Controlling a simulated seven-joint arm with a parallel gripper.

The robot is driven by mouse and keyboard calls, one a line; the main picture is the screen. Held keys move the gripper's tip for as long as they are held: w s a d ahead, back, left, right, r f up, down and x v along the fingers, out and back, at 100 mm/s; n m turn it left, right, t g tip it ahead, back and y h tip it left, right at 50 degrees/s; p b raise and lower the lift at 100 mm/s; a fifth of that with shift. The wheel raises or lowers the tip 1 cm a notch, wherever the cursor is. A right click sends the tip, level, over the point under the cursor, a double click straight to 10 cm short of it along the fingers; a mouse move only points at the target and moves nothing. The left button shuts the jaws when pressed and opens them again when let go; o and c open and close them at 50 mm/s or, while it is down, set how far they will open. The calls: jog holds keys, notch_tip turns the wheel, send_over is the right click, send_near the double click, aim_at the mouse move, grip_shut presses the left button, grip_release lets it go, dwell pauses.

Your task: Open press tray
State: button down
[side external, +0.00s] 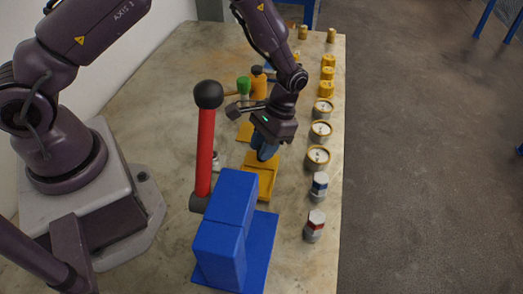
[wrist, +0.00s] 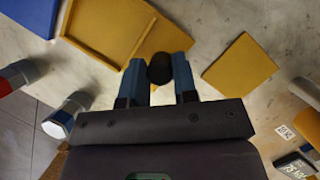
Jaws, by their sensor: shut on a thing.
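The press has a blue body (side external: 225,225) on a blue base, with a red lever (side external: 205,150) standing nearly upright and topped by a black knob. Its blue edge also shows at the top left of the wrist view (wrist: 28,15). The yellow tray (side external: 262,187) sticks out from the press on its far side; in the wrist view its flat floor and raised rim show (wrist: 115,22). My gripper (wrist: 160,72) has its blue fingers shut on the dark round tray handle (wrist: 160,67) at the tray's outer end. In the side view my gripper (side external: 266,153) hides this handle.
A separate yellow plate (wrist: 238,65) lies beyond the tray. A green-topped item (side external: 244,84) and an orange bottle (side external: 258,82) stand behind my gripper.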

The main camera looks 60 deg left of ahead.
jog(key=c, duration=0.9)
grip_release()
jog(key=v, duration=1.3)
jog(key=s+a+r+t, duration=0.1)
jog(key=s+r+t, duration=0.2)
jog(key=s+r, duration=0.3)
jog(key=s+a+r+t, duration=0.2)
jog(key=s+r+t, duration=0.1)
jog(key=s+r, duration=0.4)
jog(key=s+a+r+t, duration=0.1)
jog(key=s+r+t, duration=0.3)
jog(key=s+r, duration=0.3)
jog(key=shift+s+a+r, duration=0.1)
jog(key=shift+s+a, duration=0.15)
jog(key=shift+s, duration=0.2)
